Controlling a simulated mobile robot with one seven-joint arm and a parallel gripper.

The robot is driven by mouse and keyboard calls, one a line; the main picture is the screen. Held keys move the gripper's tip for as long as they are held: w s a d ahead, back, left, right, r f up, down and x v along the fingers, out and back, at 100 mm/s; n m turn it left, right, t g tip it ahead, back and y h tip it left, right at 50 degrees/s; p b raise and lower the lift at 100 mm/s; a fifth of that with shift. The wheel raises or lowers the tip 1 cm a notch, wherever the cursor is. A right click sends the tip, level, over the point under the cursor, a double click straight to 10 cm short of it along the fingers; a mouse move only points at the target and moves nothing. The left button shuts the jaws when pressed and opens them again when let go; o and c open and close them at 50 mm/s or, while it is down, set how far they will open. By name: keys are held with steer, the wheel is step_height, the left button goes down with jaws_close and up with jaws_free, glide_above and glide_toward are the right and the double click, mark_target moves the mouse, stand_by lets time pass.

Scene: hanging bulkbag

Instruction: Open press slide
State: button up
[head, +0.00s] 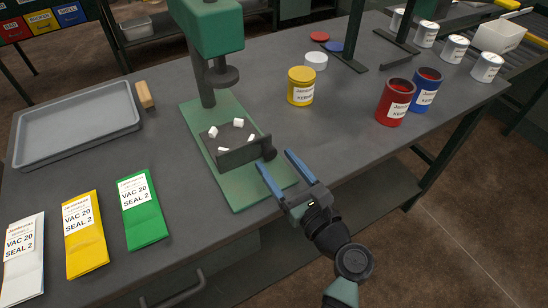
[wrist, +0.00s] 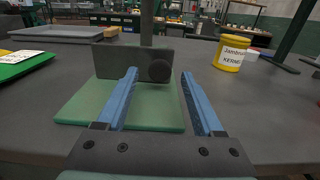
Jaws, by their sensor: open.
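The green press (head: 213,35) stands on the grey bench, its green base plate (head: 240,196) reaching toward the front edge. The dark press slide (head: 236,145) sits on the base under the ram, with several small white pieces on it. Its upright front plate (wrist: 132,60) faces me in the wrist view. A round black knob (head: 269,153) is on the plate's right end, and it also shows in the wrist view (wrist: 159,71). My gripper (head: 277,166) has blue fingers, open and empty, in front of the knob. In the wrist view the knob appears between the fingertips, a little beyond them.
A yellow can (head: 301,87) stands right of the press. Red (head: 394,103) and blue (head: 424,92) cans stand further right. Green (head: 142,209), yellow and white pouches lie at left, near a grey tray (head: 75,123). The bench right of my gripper is clear.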

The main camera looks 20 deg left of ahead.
steer(key=shift+x, duration=1.15)
jaws_close()
stand_by(0.6)
